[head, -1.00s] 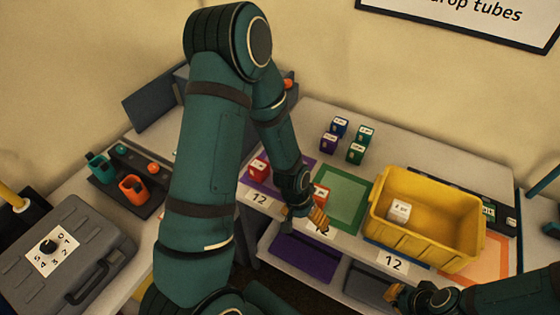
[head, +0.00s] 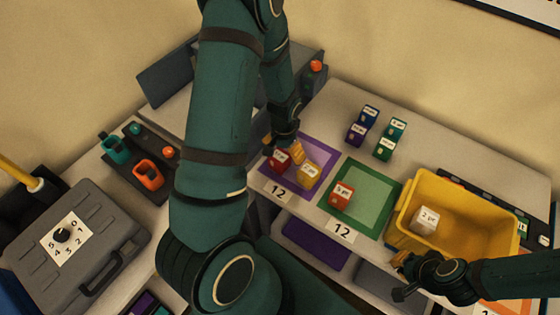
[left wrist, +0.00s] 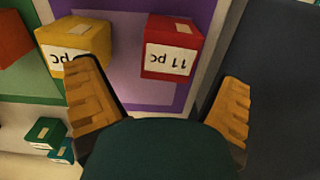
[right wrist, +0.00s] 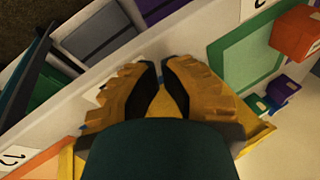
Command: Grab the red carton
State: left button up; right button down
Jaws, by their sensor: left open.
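A red carton (head: 279,161) sits on the purple mat (head: 316,146); in the left wrist view this red carton (left wrist: 172,46) reads "11 pc". My left gripper (head: 284,146) is open just behind it and empty. In the left wrist view the red carton lies ahead, between the spread fingers (left wrist: 160,90) but beyond their tips.
A yellow carton (head: 308,174) stands close beside the red one, near the left finger in the wrist view. Several blue, purple and green cartons (head: 384,149) stand behind the green mat. A yellow bin (head: 480,242) holds a white carton (head: 425,220).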

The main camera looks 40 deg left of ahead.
aim_at(280, 156)
pick_arm(q)
jog(key=f, duration=0.3)
jog(key=s+f, duration=0.1)
jog(key=shift+a+f, duration=0.15)
jog(key=shift+a, duration=0.2)
jog(key=shift+w+f, duration=0.1)
jog(key=shift+f, duration=0.4)
jog(key=c, duration=1.3)
